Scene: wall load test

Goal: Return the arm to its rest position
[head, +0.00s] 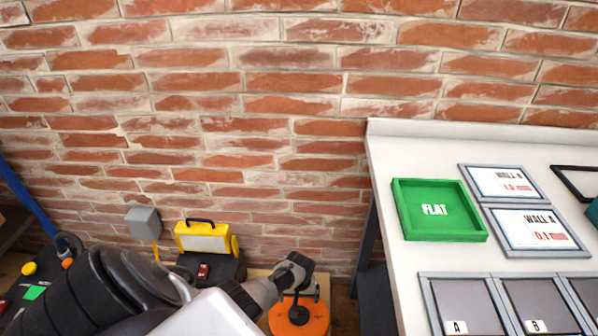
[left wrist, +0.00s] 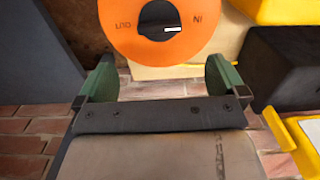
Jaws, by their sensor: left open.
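My left arm comes in from the lower left in the head view and ends in my left gripper (head: 304,284), low in front of the brick wall. In the left wrist view my left gripper (left wrist: 158,80) shows two green fingers spread wide, with nothing between them. An orange disc (head: 286,325) with a black knob is just beyond and below the gripper in the head view. The disc (left wrist: 120,42) also shows beyond the fingers in the left wrist view, with inverted IN and OUT lettering. My right gripper is not in view.
A white table (head: 393,156) stands on the right with a green FLAT tray (head: 407,225), framed wall cards (head: 535,229) and grey lettered panels (head: 529,304). A yellow lamp (head: 203,240) sits on a black box left of the gripper. The brick wall (head: 250,130) closes the back.

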